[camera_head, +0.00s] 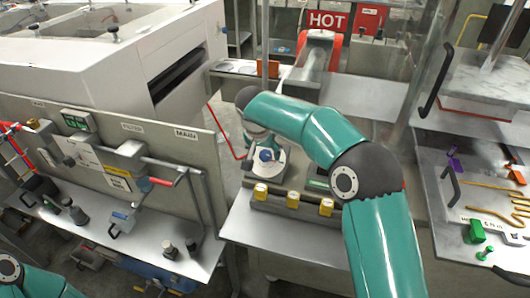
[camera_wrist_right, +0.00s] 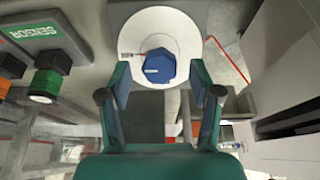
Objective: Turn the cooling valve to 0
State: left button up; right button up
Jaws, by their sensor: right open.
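The cooling valve appears to be the blue knob (camera_wrist_right: 160,68) on a round white dial (camera_wrist_right: 187,22), ahead of my right gripper in the right wrist view. A small red pointer mark and small lettering show at the dial's left; I cannot read the setting. My right gripper (camera_wrist_right: 160,94) is open, its two fingers apart on either side of the knob's near side, with no clear contact. In the head view the knob (camera_head: 266,156) shows below my right wrist, and the fingers are hard to make out. My left gripper is out of view; only part of its arm shows at lower left.
A green SENSOR plate (camera_wrist_right: 48,32) and a green-and-black connector (camera_wrist_right: 46,84) lie left of the fingers in the wrist view. Yellow-capped fittings (camera_head: 293,199) line the bench front. A panel with pipes (camera_head: 130,150) stands left; a HOT sign (camera_head: 328,20) is behind.

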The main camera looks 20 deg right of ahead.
jog(key=shift+w+d+f, duration=0.1)
jog(key=shift+w+f, duration=0.1)
jog(key=shift+f, duration=0.4)
jog(key=c, duration=1.1)
jog(key=shift+c, duration=0.2)
